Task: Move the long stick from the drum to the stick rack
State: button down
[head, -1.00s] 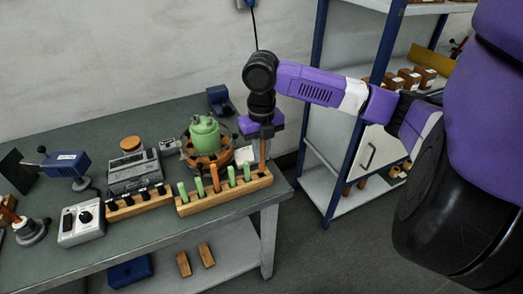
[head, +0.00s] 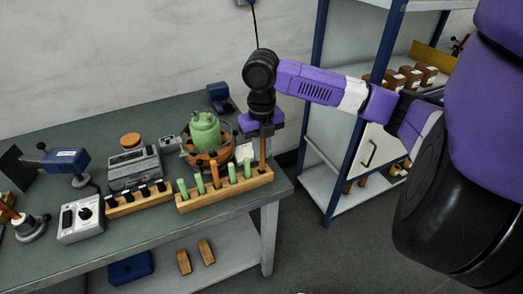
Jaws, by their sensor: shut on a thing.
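My gripper (head: 262,133) points down above the right end of the wooden stick rack (head: 225,193). It is shut on a long orange-brown stick (head: 263,152), which hangs upright below it. The stick's lower end meets the rack's right end; whether it sits in a hole or just behind the rack I cannot tell. Several green sticks and one orange stick (head: 216,172) stand upright in the rack. Behind the rack is the drum (head: 211,158), an orange-brown round body with a green canister (head: 205,132) in or on it.
The rack lies near the bench's (head: 150,232) front right edge. To its left are a second wooden rack (head: 140,201), a grey device (head: 134,170) and a white control box (head: 80,218). A blue-post shelf (head: 322,100) stands to the right, across a floor gap.

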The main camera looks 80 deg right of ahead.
jog(key=shift+f+b, duration=1.05)
jog(key=shift+f, duration=0.2)
dwell(0.4)
jog(key=c, duration=1.3)
grip_release()
jog(key=shift+r+p, duration=0.75)
jog(key=shift+r, duration=0.3)
jog(key=shift+r+p, duration=2.4)
jog(key=shift+r, duration=1.1)
